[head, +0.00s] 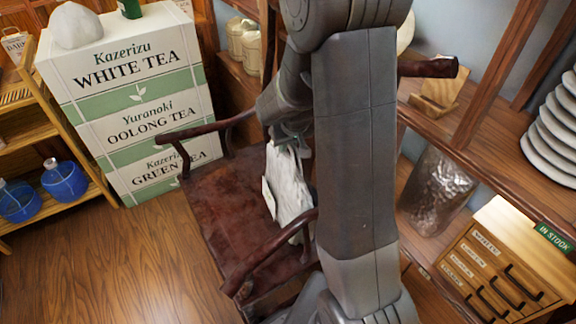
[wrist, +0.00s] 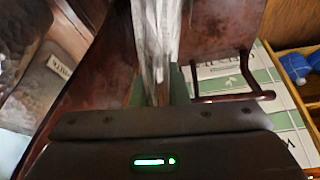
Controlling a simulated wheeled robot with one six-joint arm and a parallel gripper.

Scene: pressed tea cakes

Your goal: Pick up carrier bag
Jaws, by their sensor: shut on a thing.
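The carrier bag (head: 291,188) is white and crumpled, with a pale tag on its left side in the head view. It hangs upright over the seat of a dark red wooden chair (head: 215,205); I cannot tell whether its bottom touches the seat. My gripper (head: 291,130) is shut on the top of the bag, partly hidden by my arm. In the wrist view the bag (wrist: 156,35) runs up from between the jaws of my gripper (wrist: 160,88). My arm covers the bag's right side in the head view.
The chair's curved armrests (head: 270,250) stand close around the bag. A tea sign block (head: 135,95) is behind left, beside a shelf with blue jars (head: 64,180). Right are a glass jar (head: 437,190), a small drawer cabinet (head: 500,265) and stacked discs (head: 555,125). Floor at lower left is clear.

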